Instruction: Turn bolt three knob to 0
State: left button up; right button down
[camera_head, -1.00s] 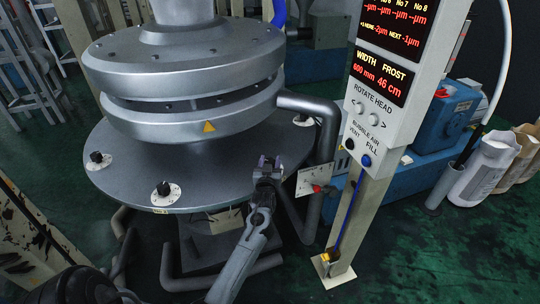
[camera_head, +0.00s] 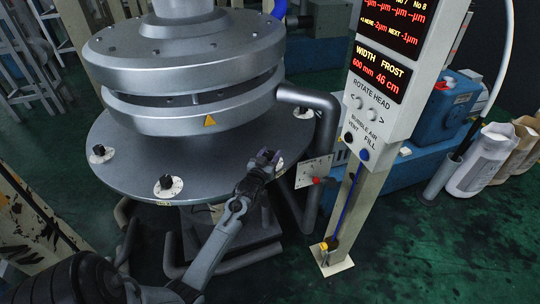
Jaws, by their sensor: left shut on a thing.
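A round grey metal disc (camera_head: 130,165) has several black knobs on white dials around its rim. One knob (camera_head: 167,182) is at the front, one (camera_head: 99,150) at the left, and another dial (camera_head: 303,112) at the far right. My left gripper (camera_head: 267,158) is at the disc's right front rim, shut on a knob there. That knob is hidden by the fingers; only a bit of its white dial (camera_head: 279,166) shows beside them. I cannot read its number or setting. My right gripper is not in view.
A heavy round head (camera_head: 190,115) sits above the disc. A bent grey pipe (camera_head: 325,130) and a small panel with a red knob (camera_head: 314,173) stand just right of the gripper. A post carries a display (camera_head: 383,75). White bags (camera_head: 484,160) stand far right.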

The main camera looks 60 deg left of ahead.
pick_arm(q)
jog(key=o, duration=0.9)
jog(key=shift+o, duration=0.2)
jog(key=shift+s+d, duration=0.2)
jog(key=shift+s, duration=0.1)
jog(key=p+v, duration=0.1)
jog(key=v, duration=0.7)
jog(key=shift+s+d+p, duration=0.25)
jog(key=shift+s+p, duration=0.05)
jog(key=shift+s+d, duration=0.35)
jog(key=shift+s, duration=0.2)
jog(key=shift+o, duration=0.2)
